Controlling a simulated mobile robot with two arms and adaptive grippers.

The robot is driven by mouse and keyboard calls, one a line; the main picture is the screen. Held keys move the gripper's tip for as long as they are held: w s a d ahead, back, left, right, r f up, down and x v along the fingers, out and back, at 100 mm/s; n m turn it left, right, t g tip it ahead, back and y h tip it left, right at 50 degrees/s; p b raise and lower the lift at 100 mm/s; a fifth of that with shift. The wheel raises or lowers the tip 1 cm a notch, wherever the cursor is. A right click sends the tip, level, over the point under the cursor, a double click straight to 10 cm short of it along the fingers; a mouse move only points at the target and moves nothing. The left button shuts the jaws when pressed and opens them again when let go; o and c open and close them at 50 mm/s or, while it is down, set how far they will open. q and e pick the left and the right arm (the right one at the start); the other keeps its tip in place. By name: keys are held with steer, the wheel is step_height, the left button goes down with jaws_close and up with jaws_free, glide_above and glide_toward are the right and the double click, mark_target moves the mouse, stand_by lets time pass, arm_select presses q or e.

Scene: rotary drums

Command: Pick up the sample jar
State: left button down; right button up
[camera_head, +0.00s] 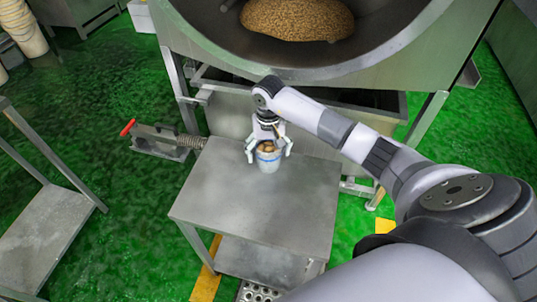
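The sample jar (268,164) is a small whitish-blue cup with brown contents. It stands upright on the grey metal table (225,196), near its back edge. My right gripper (269,152) points down over the jar, with one finger on each side of it. The fingers look spread, with a small gap to the jar's sides; I cannot tell if either touches. The gripper partly hides the jar's top. My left gripper is not in view.
A large steel drum (380,50) holding tan grain (297,18) stands right behind the table. A device with a red handle (128,127) lies left of the table. A metal stand (48,220) is at far left. The tabletop around the jar is clear.

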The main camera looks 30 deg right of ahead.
steer(key=c, duration=1.6)
steer(key=shift+o, duration=0.2)
steer(key=shift+r, duration=0.1)
